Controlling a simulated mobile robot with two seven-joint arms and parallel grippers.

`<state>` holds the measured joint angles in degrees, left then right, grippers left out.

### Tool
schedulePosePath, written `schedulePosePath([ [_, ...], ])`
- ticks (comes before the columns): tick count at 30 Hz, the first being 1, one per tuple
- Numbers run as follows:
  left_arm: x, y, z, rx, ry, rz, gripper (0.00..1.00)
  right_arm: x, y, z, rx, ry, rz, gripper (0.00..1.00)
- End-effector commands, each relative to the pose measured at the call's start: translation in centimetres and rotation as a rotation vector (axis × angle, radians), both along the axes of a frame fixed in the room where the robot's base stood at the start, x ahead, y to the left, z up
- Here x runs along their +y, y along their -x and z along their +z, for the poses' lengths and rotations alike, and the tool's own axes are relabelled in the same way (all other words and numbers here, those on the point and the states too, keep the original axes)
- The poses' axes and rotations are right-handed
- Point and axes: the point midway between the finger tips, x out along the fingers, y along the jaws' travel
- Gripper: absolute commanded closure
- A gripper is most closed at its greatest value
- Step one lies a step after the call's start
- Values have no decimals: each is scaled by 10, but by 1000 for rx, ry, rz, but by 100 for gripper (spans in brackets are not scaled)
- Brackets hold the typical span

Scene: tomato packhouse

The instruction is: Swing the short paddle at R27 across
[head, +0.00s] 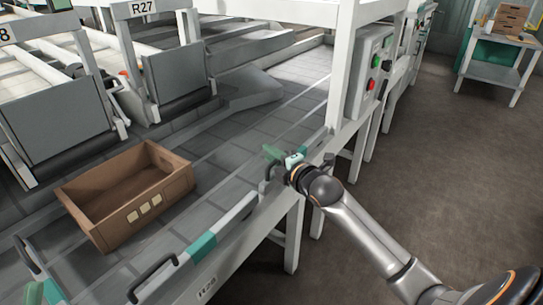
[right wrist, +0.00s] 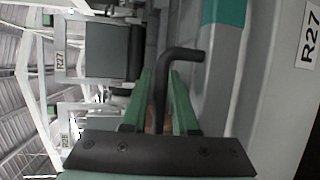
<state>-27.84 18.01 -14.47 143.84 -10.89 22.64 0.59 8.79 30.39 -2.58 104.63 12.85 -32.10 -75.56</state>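The short paddle at R27 is a pale bar (head: 316,139) lying along the near rail of the belt, partly hidden behind my right gripper. Its teal band (right wrist: 224,11) and bent black handle (right wrist: 182,54) show in the right wrist view, beside an R27 label (right wrist: 310,40). My right gripper (head: 274,156) is at the handle. In the wrist view its two green fingers (right wrist: 161,100) stand on either side of the handle's straight part, with a narrow gap seeming to remain.
A brown open crate (head: 180,185) sits on the grey belt (head: 225,150), left of my gripper. Another paddle with a teal band (head: 201,247) and black handle lies along the rail at R28. Chutes stand across the belt. A post with a control box (head: 372,75) rises beyond my gripper.

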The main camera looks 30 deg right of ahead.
Motion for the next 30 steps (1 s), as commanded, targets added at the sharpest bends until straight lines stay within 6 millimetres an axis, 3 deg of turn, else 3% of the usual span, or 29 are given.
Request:
schedulePosePath([
  [2, 0, 0, 0, 0, 1, 0, 50, 0, 0, 0, 0, 0, 0, 73],
  [10, 0, 0, 0, 1, 7, 3, 50, 0, 0, 0, 0, -1, 0, 100],
  [30, 0, 0, 0, 2, 7, 3, 50, 0, 1, 0, 0, 0, 0, 100],
])
